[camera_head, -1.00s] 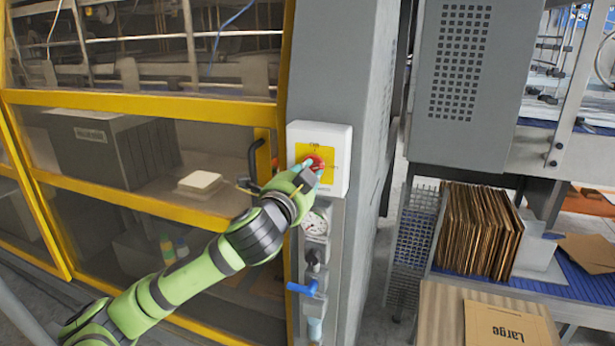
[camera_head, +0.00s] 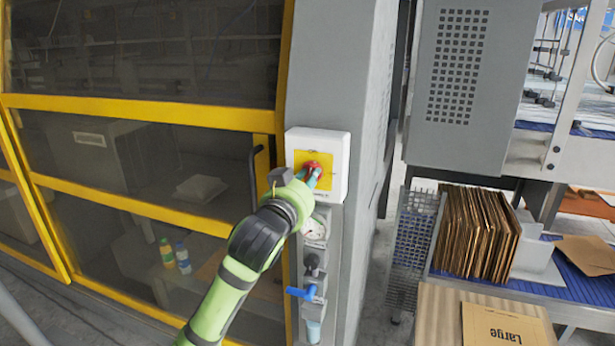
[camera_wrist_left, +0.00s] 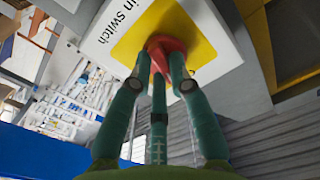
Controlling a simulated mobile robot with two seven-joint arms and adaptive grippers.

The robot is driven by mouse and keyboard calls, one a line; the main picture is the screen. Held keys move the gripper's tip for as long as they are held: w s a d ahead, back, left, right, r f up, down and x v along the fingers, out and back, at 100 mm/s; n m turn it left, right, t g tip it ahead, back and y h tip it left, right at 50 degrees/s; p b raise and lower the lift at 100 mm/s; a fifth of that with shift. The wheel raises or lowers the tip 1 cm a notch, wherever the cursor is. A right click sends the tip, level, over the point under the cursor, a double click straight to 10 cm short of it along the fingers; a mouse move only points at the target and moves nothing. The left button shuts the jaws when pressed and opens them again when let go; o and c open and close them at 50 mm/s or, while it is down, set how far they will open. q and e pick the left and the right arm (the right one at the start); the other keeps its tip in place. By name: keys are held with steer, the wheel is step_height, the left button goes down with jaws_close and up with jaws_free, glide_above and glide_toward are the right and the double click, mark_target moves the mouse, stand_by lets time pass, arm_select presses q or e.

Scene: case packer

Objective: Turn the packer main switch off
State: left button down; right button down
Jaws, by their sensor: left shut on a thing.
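The packer main switch is a red rotary knob (camera_head: 314,164) on a yellow plate (camera_head: 325,184) set in a white box (camera_head: 340,150) on the grey cabinet post. In the left wrist view the red knob (camera_wrist_left: 166,44) shows close up, with part of the label "in Switch" on the box (camera_wrist_left: 117,22). My left gripper (camera_head: 313,176) is at the box with its teal fingers shut on the knob. In the left wrist view the fingertips (camera_wrist_left: 160,78) touch the knob from its sides. The knob's pointer mark is mostly hidden. My right gripper is out of view.
Below the box are a pressure gauge (camera_head: 314,229) and a blue valve handle (camera_head: 300,292). A yellow-framed guard door (camera_head: 140,112) with a dark handle stands left. Right are a mesh panel (camera_head: 412,250) and upright cardboard sheets (camera_head: 475,230). The machine's interior is dark.

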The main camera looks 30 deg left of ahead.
arm_select(q)
steer(key=shift+r+n+p, duration=0.15)
steer(key=shift+n+p, duration=0.45)
steer(key=shift+n, duration=1)
steer(key=c, duration=1.1)
jaws_free()
steer(key=shift+c, duration=0.2)
steer(key=v, duration=0.7)
steer(key=shift+s, duration=0.3)
steer(key=shift+d, duration=0.1)
